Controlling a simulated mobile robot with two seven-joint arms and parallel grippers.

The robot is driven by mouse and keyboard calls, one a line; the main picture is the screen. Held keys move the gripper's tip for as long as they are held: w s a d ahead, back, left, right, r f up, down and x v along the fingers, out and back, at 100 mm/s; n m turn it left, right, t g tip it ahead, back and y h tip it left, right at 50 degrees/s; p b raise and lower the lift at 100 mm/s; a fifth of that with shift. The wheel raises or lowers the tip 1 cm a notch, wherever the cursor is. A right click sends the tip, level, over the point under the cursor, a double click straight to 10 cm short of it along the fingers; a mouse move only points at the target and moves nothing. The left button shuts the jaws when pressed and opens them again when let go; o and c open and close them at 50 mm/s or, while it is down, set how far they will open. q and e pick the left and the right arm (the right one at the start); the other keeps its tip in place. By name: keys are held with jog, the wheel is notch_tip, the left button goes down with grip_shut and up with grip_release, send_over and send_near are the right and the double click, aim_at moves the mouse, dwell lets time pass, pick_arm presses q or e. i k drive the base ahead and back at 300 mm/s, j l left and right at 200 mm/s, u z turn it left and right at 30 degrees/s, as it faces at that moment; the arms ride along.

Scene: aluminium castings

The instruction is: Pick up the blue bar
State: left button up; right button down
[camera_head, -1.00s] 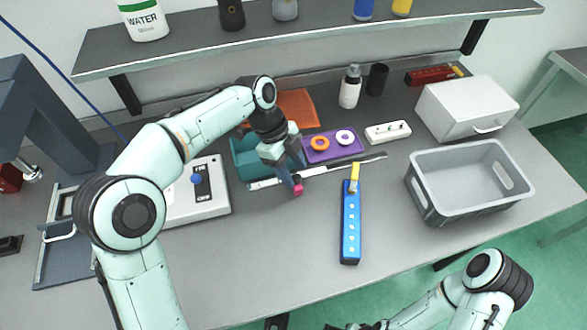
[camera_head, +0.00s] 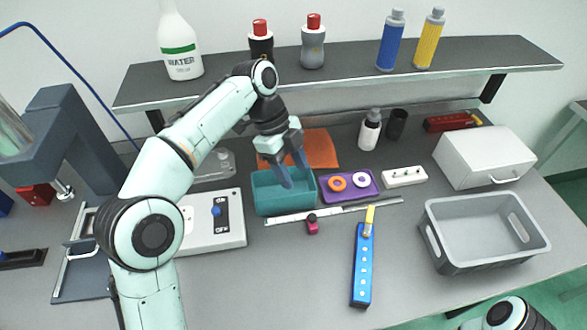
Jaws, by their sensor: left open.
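The blue bar (camera_head: 362,275) lies on the grey table right of the middle, its long side pointing away from me. It has a row of light holes on top, and a yellow piece (camera_head: 369,218) stands at its far end. My left gripper (camera_head: 294,176) is open, with nothing seen between its fingers. It is over the teal bin (camera_head: 268,206), to the left of and beyond the bar, apart from it. My right gripper is not in view; only part of my right arm shows at the bottom right.
A grey crate (camera_head: 462,262) stands to the right.

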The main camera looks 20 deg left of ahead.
aim_at(362, 269)
jog(key=k, duration=1.5)
